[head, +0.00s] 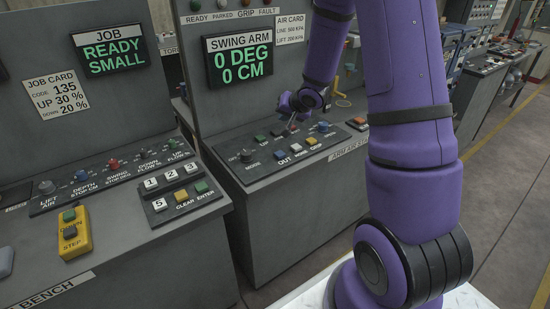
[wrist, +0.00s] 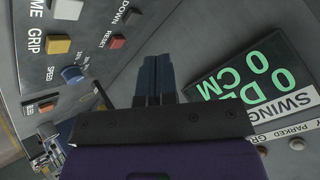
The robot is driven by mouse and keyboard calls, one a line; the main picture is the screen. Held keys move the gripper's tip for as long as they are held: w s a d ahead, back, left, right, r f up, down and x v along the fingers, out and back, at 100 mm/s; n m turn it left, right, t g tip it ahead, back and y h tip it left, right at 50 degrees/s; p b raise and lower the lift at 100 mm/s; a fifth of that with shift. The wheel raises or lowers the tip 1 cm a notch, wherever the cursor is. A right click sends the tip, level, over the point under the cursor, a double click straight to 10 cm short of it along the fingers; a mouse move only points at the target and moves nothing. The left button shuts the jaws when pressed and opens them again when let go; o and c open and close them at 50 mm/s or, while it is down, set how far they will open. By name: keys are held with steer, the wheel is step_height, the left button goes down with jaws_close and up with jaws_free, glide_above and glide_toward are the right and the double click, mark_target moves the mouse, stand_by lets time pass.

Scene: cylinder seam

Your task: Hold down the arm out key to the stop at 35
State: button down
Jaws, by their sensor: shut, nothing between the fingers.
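The arm out key, a blue key labelled OUT (head: 283,154), is on the sloped panel of the swing arm stand in the head view. It is out of the wrist view. The swing arm display (head: 238,64) reads 0 DEG and 0 CM; part of it shows in the wrist view (wrist: 245,80). My gripper (head: 291,128) is above the panel's back part, beyond the OUT key and apart from it. In the wrist view its dark fingers (wrist: 157,72) are together and empty.
Beside OUT are a white HOME key (head: 298,146) and a yellow GRIP key (head: 311,140). A mode knob (head: 246,156) is at the panel's left, and a blue speed knob (head: 324,126) at its right. A job bench (head: 150,260) with keys and knobs stands left.

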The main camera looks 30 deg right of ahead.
mark_target(281, 153)
steer(key=shift+a+f+y, duration=0.2)
steer(key=shift+a+f, duration=0.05)
steer(key=shift+f, duration=0.3)
steer(key=shift+a+f+y, duration=0.2)
steer(key=shift+f, duration=0.3)
steer(key=shift+f, duration=0.1)
steer(key=shift+f, duration=4.3)
steer(key=shift+f, duration=0.4)
